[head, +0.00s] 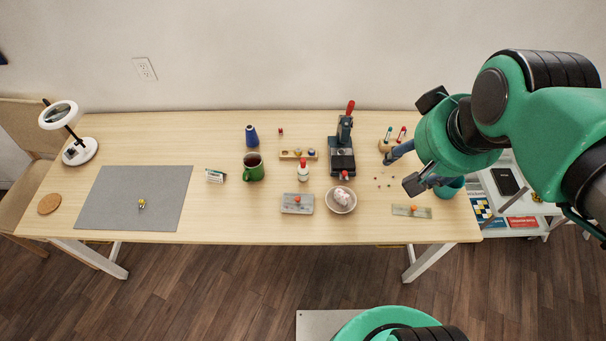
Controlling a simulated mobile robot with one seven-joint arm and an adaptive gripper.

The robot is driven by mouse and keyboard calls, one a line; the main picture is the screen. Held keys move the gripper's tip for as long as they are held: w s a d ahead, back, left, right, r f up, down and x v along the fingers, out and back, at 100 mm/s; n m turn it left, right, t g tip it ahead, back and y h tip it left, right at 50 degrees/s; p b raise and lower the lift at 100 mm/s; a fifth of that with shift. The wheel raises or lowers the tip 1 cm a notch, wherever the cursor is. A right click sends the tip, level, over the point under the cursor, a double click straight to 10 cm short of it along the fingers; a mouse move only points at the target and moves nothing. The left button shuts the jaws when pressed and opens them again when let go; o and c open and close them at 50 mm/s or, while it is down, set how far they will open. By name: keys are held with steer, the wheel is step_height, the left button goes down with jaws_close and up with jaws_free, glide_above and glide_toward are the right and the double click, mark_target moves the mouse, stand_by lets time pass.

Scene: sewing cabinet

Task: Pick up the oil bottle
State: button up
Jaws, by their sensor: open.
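The oil bottle appears to be the small pale bottle with a red cap (303,172), standing upright on the table (245,220) near its middle. A dark press (343,150) with a red-topped lever stands to its right. My gripper (398,172) is open and empty over the right part of the table, well to the right of the bottle and apart from it. Its two fingers point left. Nothing hides the bottle.
A teal cup (452,187) stands beside my gripper. The grey mat (115,195) is mostly clear.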

steer(key=w+a+f+m+g+b, duration=0.1)
steer(key=w+a+f, duration=0.1)
steer(key=w, duration=0.5)
steer(key=w+a+f+g, duration=0.1)
steer(key=w+a+f, duration=0.2)
steer(key=w, duration=0.4)
steer(key=m+g+b, duration=0.3)
glide_above(303, 160)
step_height(303, 160, down, 31)
steer(key=shift+s+d+f, duration=0.1)
steer(key=shift+s+f, duration=0.05)
steer(key=shift+f, duration=0.4)
steer(key=shift+f+b, duration=0.6)
steer(key=shift+f, duration=3.7)
